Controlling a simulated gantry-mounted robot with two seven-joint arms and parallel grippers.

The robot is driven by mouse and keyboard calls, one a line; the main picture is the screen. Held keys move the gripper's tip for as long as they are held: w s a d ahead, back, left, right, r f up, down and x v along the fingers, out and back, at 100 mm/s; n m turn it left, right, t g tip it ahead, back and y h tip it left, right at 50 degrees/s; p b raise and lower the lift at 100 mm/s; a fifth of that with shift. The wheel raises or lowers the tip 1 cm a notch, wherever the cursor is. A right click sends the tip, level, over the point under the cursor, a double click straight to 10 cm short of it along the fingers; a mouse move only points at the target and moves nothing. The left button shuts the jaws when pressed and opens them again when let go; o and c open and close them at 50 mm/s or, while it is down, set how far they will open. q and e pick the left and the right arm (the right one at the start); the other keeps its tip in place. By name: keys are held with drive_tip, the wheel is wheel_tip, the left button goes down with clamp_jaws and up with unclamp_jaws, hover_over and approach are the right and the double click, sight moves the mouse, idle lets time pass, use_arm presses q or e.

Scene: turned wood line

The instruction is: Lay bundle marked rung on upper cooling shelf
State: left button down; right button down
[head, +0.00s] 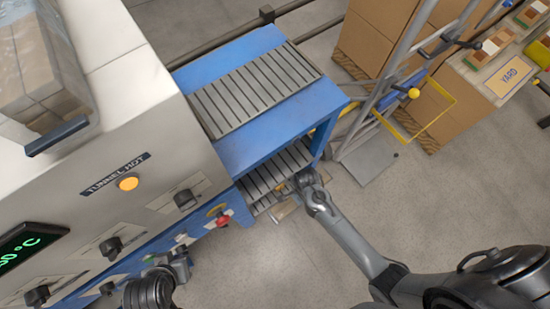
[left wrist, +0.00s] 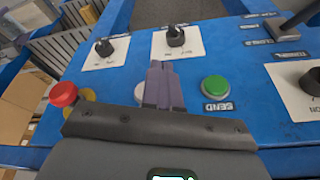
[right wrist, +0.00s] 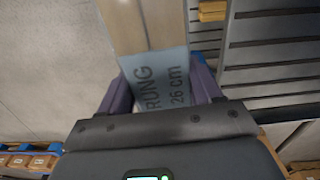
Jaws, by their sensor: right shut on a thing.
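My right gripper (right wrist: 160,95) is shut on a pale wood bundle (right wrist: 145,25) with a blue-grey band reading "RUNG 26 cm" (right wrist: 160,80). In the head view the bundle (head: 287,209) is mostly hidden under my right gripper (head: 298,186), beside the blue frame's open side. Grey slatted shelving (head: 272,168) shows there below the slatted top deck (head: 255,90); slats (right wrist: 275,55) also lie right of the bundle in the right wrist view. I cannot tell whether they touch. My left gripper (left wrist: 163,85) is shut and empty over the control panel; its head-view fingertips are unclear.
The blue panel has a green SEND button (left wrist: 215,88), a red knob (left wrist: 63,94) and black dials. The tunnel housing (head: 130,130) stands left, a wrapped pack (head: 35,75) on it. A trolley (head: 390,100) and cartons (head: 375,40) stand right. Floor in front is clear.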

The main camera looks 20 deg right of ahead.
drive_tip(key=shift+a+r, duration=0.2)
drive_tip(key=shift+r, duration=0.15)
drive_tip(key=shift+w+a+r, duration=0.1)
drive_tip(key=shift+w+a, duration=0.05)
drive_tip(key=shift+w, duration=0.15)
drive_tip(key=w+a+b, duration=0.1)
drive_tip(key=w+b, duration=0.1)
drive_tip(key=w, duration=0.3)
drive_tip(key=w+a+b, duration=0.1)
drive_tip(key=w+b, duration=0.1)
drive_tip(key=w, duration=0.3)
drive_tip(key=w+a+b, duration=0.1)
drive_tip(key=w+b, duration=0.1)
drive_tip(key=w, duration=0.3)
drive_tip(key=shift+a, duration=0.1)
drive_tip(key=shift+w+a+r, duration=0.1)
drive_tip(key=shift+w+a, duration=0.05)
drive_tip(key=shift+w, duration=0.7)
drive_tip(key=shift+w+f+b, duration=0.15)
drive_tip(key=shift+f+b, duration=0.15)
drive_tip(key=shift+b, duration=0.25)
wheel_tip(320, 180, down, 2)
drive_tip(key=shift+w+f+b, duration=0.1)
drive_tip(key=shift+f+b, duration=0.05)
drive_tip(key=shift+b, duration=0.65)
drive_tip(key=shift+f, duration=0.3)
